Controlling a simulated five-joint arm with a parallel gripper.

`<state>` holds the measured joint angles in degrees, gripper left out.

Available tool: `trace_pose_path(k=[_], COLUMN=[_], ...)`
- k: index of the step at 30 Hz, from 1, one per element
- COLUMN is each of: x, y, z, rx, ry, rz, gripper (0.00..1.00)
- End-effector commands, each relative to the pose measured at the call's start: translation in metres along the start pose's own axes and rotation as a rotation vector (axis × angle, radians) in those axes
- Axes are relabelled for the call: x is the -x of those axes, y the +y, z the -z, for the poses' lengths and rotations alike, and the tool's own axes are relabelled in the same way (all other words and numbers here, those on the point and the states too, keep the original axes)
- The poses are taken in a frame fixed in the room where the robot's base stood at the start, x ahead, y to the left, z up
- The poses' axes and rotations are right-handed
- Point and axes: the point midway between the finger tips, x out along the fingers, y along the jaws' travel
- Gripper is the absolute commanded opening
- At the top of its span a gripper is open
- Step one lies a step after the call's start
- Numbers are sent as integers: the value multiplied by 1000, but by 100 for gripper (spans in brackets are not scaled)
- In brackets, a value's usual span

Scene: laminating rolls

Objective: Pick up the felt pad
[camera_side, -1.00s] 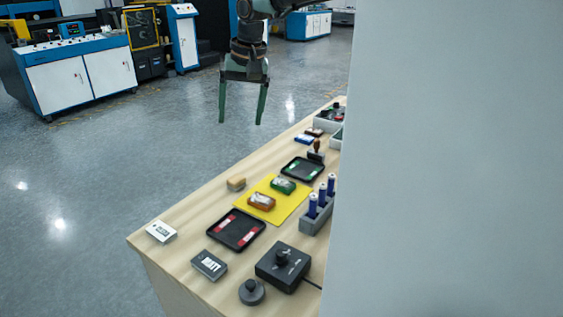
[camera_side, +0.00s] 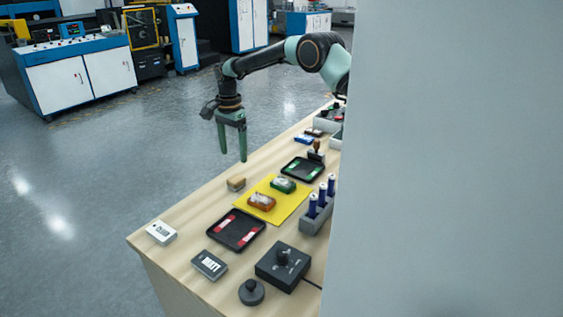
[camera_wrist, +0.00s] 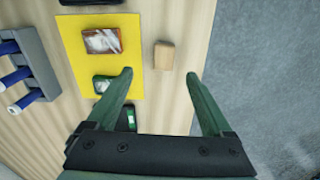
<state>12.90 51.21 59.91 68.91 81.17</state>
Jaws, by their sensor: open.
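The felt pad, a small tan block (camera_side: 236,183), lies flat on the wooden table near its left edge, just left of the yellow mat. In the wrist view the pad (camera_wrist: 164,55) shows whole on bare wood, beyond the fingertips and between their lines. My gripper (camera_side: 233,156) points down above the table's left edge, over the pad and apart from it. In the wrist view the two green fingers of my gripper (camera_wrist: 160,77) are spread, with nothing between them.
The yellow mat (camera_side: 293,210) beside the pad carries an orange block (camera_side: 261,201) and a green block (camera_side: 283,185). Black trays (camera_side: 236,230) (camera_side: 303,170) lie in front and behind. A grey rack (camera_side: 316,219) holds blue upright pieces. A grey panel (camera_side: 450,160) blocks the right side.

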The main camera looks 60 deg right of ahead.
Motion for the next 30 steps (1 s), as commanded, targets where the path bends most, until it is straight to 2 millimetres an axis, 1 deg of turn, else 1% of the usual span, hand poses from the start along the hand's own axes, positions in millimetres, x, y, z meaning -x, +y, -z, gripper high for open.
trace_pose_path(k=[1,3,6,11,13,18,21,25,30], x=[-11,-21,-33,-41,-48,-72,-84,-91,-91], y=[1,1,0,-1,-2,-7,-7,-7,-7], z=[0,0,0,0,1,4,3,3,3], rx=[1,1,2,3,3,3,4,4,3], ry=[-1,-1,0,0,0,0,0,0,0], rz=[-4,-3,-2,-1,-2,-2,-1,-1,1], gripper=[85,85,85,85,85,85,85,85,85])
